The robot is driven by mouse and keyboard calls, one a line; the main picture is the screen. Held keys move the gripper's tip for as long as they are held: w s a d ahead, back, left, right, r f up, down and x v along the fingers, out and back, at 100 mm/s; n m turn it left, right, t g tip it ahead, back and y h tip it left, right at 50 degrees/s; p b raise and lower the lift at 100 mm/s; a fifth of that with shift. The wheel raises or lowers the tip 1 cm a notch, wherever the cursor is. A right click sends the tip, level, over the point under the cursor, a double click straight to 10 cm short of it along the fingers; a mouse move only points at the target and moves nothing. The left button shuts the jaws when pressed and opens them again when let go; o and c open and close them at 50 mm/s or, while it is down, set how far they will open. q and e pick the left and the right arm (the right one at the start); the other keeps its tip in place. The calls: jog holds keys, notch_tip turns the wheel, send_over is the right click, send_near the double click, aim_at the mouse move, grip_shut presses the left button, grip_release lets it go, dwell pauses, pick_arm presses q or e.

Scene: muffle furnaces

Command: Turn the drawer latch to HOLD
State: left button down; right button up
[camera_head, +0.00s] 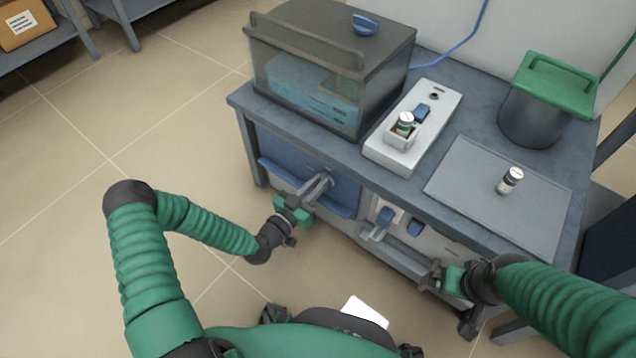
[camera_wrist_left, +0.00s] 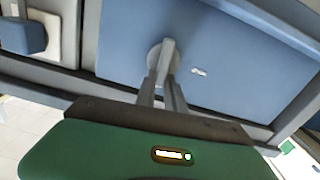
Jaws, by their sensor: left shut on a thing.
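The blue drawer front (camera_head: 345,172) is under the left part of the bench. In the left wrist view the drawer front (camera_wrist_left: 235,50) fills much of the picture. A small white mark (camera_wrist_left: 199,72) is right of the latch, too small to read.
A blue knob on a pale plate (camera_head: 388,214) is right of the drawer. On the bench (camera_head: 437,107) stand a clear-sided box (camera_head: 310,85), a white device (camera_head: 395,152) with a vial, a flat tray (camera_head: 465,185) with another vial, and a green-lidded bin (camera_head: 540,115). Floor at left is clear.

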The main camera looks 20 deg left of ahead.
pick_arm(q)
jog(key=shift+w+a+f+n+p, duration=0.15)
jog(key=shift+a+f+n+p, duration=0.35)
jog(key=shift+n, duration=2.35)
jog(key=shift+w+a+f+n+p, duration=0.15)
jog(key=shift+a+f+n+p, duration=0.4)
jog(key=shift+n, duration=2.25)
jog(key=shift+w+a+f+n+p, duration=0.25)
jog(key=shift+n+p, duration=0.4)
jog(key=shift+n, duration=2.2)
jog(key=shift+s, duration=0.1)
jog(key=c, duration=1.4)
grip_release()
jog(key=shift+f, duration=0.1)
jog(key=shift+c, duration=0.2)
